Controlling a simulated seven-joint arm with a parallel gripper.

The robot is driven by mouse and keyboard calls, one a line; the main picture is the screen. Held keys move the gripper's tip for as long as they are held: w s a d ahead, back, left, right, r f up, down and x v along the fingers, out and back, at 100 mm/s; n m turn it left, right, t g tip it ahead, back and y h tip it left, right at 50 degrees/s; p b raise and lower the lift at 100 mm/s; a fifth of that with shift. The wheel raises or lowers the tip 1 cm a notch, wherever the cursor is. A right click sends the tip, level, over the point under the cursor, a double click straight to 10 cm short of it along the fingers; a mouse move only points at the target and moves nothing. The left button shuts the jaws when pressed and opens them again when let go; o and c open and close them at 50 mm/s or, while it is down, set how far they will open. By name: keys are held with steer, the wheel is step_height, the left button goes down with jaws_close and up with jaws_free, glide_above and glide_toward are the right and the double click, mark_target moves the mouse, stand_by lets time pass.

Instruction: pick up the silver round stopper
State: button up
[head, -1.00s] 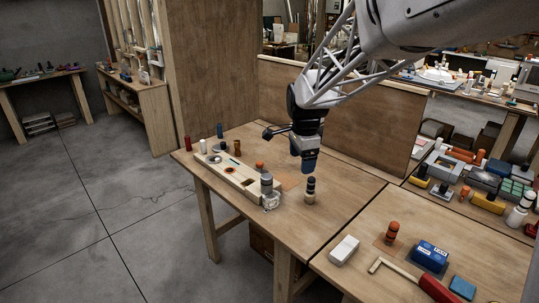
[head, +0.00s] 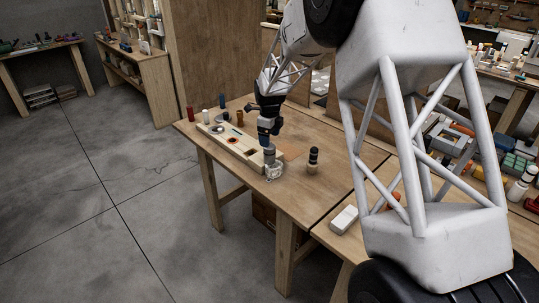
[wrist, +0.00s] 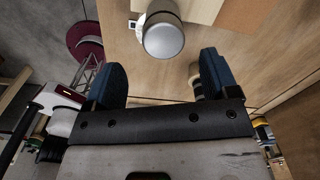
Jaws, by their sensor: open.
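The silver round stopper (wrist: 163,40) shows from above in the wrist view, ahead of my fingertips and roughly centred between them. In the head view the grey stopper (head: 269,156) stands upright on a clear glass piece (head: 273,172) at the front end of the wooden rack. My gripper (head: 268,136) is just above it in the head view. In the wrist view its two blue fingers (wrist: 162,66) are spread apart with nothing between them. Whether a finger touches the stopper cannot be told.
A black-banded bottle (head: 313,160) stands to the right of the stopper. The pale wooden rack (head: 240,146) runs back and left, with small cylinders behind it. A white block (head: 344,219) lies farther right. The table's left edge is close to the stopper.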

mark_target(269, 153)
steer(key=shift+w+a+f, duration=0.15)
steer(key=shift+w+f, duration=0.05)
steer(key=shift+f, duration=1.3)
steer(key=shift+w+f, duration=0.1)
steer(key=shift+f, duration=2.5)
steer(key=c, duration=1.2)
